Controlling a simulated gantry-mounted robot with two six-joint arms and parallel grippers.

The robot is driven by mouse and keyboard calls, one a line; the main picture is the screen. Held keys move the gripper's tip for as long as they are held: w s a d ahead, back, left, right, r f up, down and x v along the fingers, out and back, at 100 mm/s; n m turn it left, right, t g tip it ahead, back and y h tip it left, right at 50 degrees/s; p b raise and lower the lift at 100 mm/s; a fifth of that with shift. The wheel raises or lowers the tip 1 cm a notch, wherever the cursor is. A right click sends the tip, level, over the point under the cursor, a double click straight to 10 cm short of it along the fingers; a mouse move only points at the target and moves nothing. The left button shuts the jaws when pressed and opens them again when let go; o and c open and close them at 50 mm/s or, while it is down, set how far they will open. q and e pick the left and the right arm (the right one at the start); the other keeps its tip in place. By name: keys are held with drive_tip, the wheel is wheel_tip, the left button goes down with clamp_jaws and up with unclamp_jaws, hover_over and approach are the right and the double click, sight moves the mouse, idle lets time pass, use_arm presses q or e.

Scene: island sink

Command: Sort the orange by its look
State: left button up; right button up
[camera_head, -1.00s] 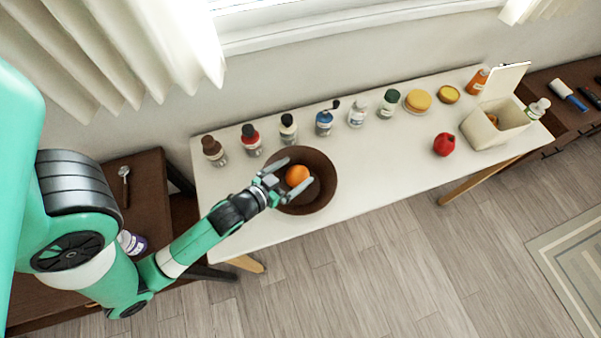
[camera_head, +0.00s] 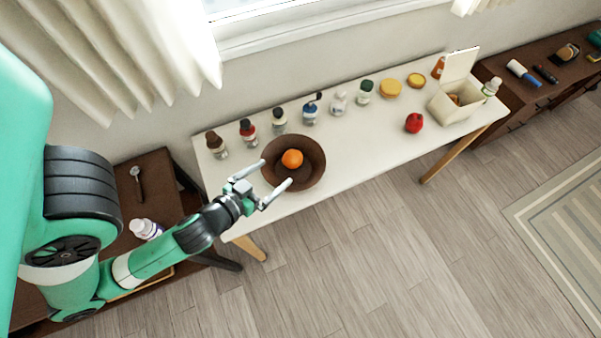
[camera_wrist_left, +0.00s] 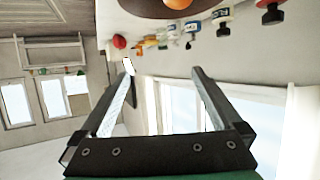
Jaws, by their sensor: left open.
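The orange (camera_head: 292,159) sits in a dark brown bowl (camera_head: 315,172) on the left part of the white table. My left gripper (camera_head: 276,172) is open and empty, at the bowl's near left side, its fingers pointing toward the bowl and apart from the orange. In the left wrist view the open fingers (camera_wrist_left: 162,70) have nothing between them, and the orange (camera_wrist_left: 178,3) is cut off at the top edge. A white box (camera_head: 451,108) with its lid up stands at the table's right end, with something orange-brown partly visible inside. My right gripper is not in view.
Several bottles (camera_head: 310,111) stand in a row along the back of the white table (camera_head: 370,150). A red fruit (camera_head: 414,122) lies left of the box; two yellow round things (camera_head: 391,88) are behind it. The table's front middle is clear. Dark side tables flank it.

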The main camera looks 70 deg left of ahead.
use_arm(q)
drive_tip(key=shift+s+d+r, duration=0.2)
drive_tip(key=shift+d+r, duration=0.05)
drive_tip(key=shift+r, duration=0.05)
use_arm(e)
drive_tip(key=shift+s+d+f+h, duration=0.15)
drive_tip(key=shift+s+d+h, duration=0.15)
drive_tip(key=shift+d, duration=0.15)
